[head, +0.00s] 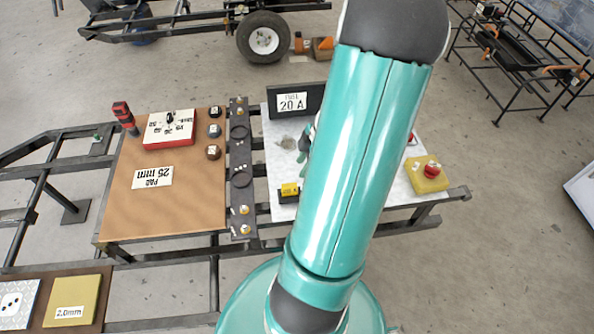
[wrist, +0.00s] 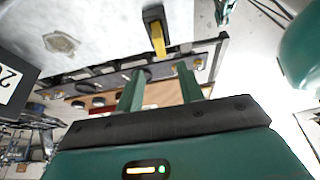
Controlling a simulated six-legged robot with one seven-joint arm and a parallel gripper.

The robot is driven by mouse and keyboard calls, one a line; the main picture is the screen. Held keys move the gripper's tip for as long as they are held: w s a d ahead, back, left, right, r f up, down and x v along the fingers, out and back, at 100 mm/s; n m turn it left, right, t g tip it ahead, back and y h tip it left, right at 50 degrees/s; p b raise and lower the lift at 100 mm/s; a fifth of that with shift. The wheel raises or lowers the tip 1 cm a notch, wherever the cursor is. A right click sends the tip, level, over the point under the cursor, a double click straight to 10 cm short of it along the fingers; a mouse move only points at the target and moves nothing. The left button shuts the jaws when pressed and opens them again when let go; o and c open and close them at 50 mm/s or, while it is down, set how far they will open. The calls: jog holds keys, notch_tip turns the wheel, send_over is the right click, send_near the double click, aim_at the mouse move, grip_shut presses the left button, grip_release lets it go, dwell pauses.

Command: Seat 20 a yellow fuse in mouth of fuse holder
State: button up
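The yellow fuse (head: 290,189) is at a small black block (head: 289,198) near the front left of the white tabletop. The block may be the fuse holder; I cannot tell how deep the fuse sits in it. In the wrist view the fuse (wrist: 158,40) sticks out from the black block (wrist: 153,14), beyond my fingertips. My gripper (wrist: 159,85) is open, with nothing between its two green fingers, and apart from the fuse. In the head view my arm hides most of the gripper. A black sign (head: 293,102) reading "20 A" stands at the back.
A yellow block with a red button (head: 431,170) is on the right of the white tabletop (head: 400,195). A dark rail (head: 240,190) separates it from a brown board (head: 190,210) with a red-and-white box (head: 169,130). A grey patch (head: 287,143) lies behind the fuse.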

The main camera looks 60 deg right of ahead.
jog(key=w+a+r+m+g+h, duration=0.1)
jog(key=w+a+r+m, duration=0.1)
jog(key=w+a+r, duration=0.45)
jog(key=w+a+r+m+h, duration=0.1)
jog(key=w+a+r+h, duration=0.15)
jog(key=a+r, duration=0.65)
jog(key=s+a+r+m+t, duration=0.1)
jog(key=a+r+m, duration=0.1)
jog(key=a+r, duration=0.3)
jog(key=s+a+r+m+t, duration=0.2)
jog(key=a+r, duration=0.4)
jog(key=a, duration=0.6)
jog(key=shift+s+a+r+m+y, duration=0.3)
jog(key=shift+a+m+y, duration=0.1)
jog(key=shift+m, duration=0.2)
jog(key=shift+s, duration=0.15)
